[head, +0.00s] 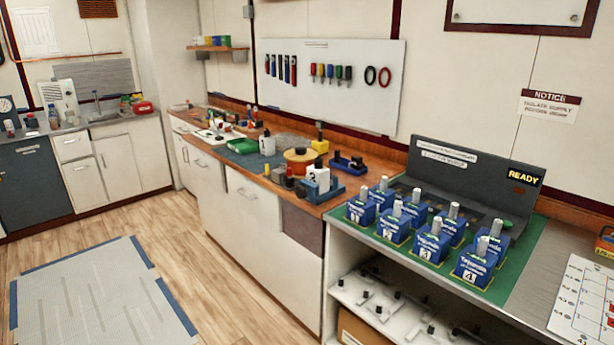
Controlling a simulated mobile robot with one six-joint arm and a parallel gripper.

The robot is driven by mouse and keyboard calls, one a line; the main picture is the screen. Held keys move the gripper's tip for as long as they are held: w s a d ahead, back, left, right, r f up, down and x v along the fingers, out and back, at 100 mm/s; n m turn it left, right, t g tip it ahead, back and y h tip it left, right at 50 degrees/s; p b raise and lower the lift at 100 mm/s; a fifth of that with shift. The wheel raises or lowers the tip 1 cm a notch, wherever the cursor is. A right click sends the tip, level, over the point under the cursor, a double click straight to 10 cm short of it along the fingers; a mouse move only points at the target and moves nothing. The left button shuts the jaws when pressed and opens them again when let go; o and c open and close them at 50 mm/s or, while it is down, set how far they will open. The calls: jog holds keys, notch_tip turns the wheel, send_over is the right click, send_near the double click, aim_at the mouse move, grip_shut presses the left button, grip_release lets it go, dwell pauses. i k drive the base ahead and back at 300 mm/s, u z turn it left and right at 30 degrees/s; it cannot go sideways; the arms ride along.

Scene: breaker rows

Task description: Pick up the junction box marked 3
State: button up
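Blue box-shaped units with grey upright levers stand in two rows on a green mat (385,245) at the right. The front row bears white number plates. The blue unit marked 3 (431,247) is third from the left, between the unit marked 2 (396,227) and the unit marked 4 (473,268). On the wooden bench, a white box with a black top (317,181) seems to be marked 2. Another white box with a black top (267,145) stands farther back, its mark too small to read surely. My gripper is not in view.
A dark panel with a READY sign (524,176) stands behind the blue units. The wooden bench holds an orange spool (299,158), a blue tray (348,163) and small parts. A shelf (385,305) below the mat holds grey pieces.

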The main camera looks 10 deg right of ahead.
aim_at(320, 175)
jog(key=u, duration=0.55)
jog(key=i, duration=0.6)
jog(key=u, duration=0.6)
jog(key=i, duration=0.8)
jog(key=u, duration=0.25)
